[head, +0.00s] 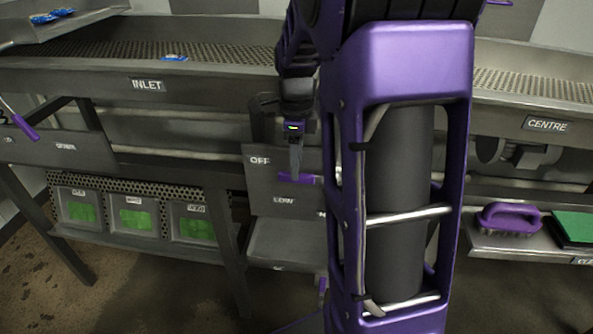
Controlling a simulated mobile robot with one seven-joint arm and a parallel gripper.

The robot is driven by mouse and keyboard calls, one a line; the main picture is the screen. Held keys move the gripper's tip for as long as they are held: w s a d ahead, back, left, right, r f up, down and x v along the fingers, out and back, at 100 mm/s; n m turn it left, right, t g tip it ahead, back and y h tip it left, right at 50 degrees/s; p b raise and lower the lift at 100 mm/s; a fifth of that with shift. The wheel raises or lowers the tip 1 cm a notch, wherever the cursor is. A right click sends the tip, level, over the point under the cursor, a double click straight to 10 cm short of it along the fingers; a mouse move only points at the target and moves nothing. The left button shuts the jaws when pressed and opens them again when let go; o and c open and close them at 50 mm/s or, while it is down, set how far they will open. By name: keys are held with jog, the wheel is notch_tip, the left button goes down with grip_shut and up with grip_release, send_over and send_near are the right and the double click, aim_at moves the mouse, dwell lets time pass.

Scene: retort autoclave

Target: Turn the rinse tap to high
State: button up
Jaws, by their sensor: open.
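The grey tap panel (264,188) hangs below the inlet trough, with OFF at its upper left and LOW lower down. A small purple tap handle (312,178) shows on the panel, right of OFF and above LOW. My gripper (296,165) is open and points down right at the handle, overlapping its left part. I cannot tell whether the fingers touch it or stand around it. My own purple arm hides the panel's right side, so a label for high is not readable and the exact setting is unclear.
Green-filled bins (134,214) stand at lower left. A purple brush (509,218) and green pad (573,228) lie on a right shelf. Another purple lever (25,127) is at far left.

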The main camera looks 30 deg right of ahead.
jog(key=shift+f, duration=1.15)
grip_shut()
dwell(0.6)
